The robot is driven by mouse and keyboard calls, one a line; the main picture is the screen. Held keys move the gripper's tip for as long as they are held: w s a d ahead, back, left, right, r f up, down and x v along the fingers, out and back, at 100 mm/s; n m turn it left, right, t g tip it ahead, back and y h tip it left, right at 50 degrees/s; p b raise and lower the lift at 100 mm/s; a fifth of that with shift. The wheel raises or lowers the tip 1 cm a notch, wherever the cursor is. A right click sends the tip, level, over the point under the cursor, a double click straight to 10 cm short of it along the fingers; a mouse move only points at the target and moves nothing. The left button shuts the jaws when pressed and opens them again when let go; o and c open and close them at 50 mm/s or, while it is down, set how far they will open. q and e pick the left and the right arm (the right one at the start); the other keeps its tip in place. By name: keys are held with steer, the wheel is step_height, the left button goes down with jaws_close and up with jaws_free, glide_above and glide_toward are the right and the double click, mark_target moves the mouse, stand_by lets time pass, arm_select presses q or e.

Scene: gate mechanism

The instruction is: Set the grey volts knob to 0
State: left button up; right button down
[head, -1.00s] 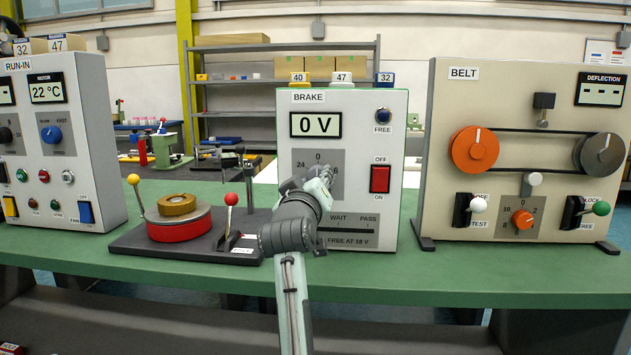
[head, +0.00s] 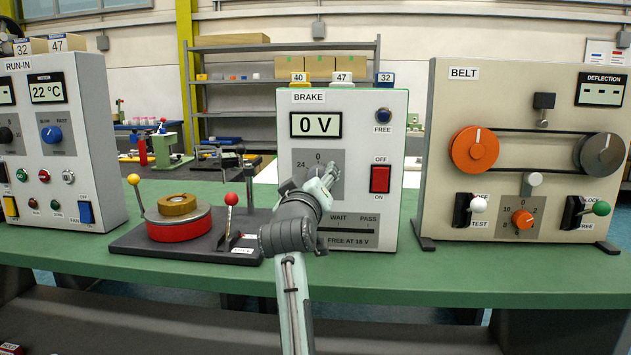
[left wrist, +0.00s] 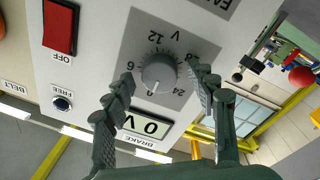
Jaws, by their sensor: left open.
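The grey volts knob (left wrist: 157,75) sits on a darker grey dial plate (left wrist: 180,40) on the BRAKE panel. In the left wrist view, which sees the panel upside down, its white pointer line is directed at or close to the 0 mark. My left gripper (left wrist: 160,70) is open, with one finger on each side of the knob; I see gaps, so no grip on it. In the head view the left gripper (head: 322,180) covers most of the knob and part of the dial. The display (head: 316,125) reads 0 V. My right gripper is not in view.
On the BRAKE panel are a red OFF/ON switch (head: 380,179) and a blue FREE button (head: 383,115). A base with a red-rimmed disc (head: 180,229) and a red-balled lever (head: 231,200) stands left. The BELT panel (head: 450,110) stands right.

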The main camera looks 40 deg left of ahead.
mark_target(318, 128)
arm_select(q)
step_height(318, 128, up, 10)
stand_by(0.5)
steer(key=shift+c, duration=0.6)
stand_by(1.5)
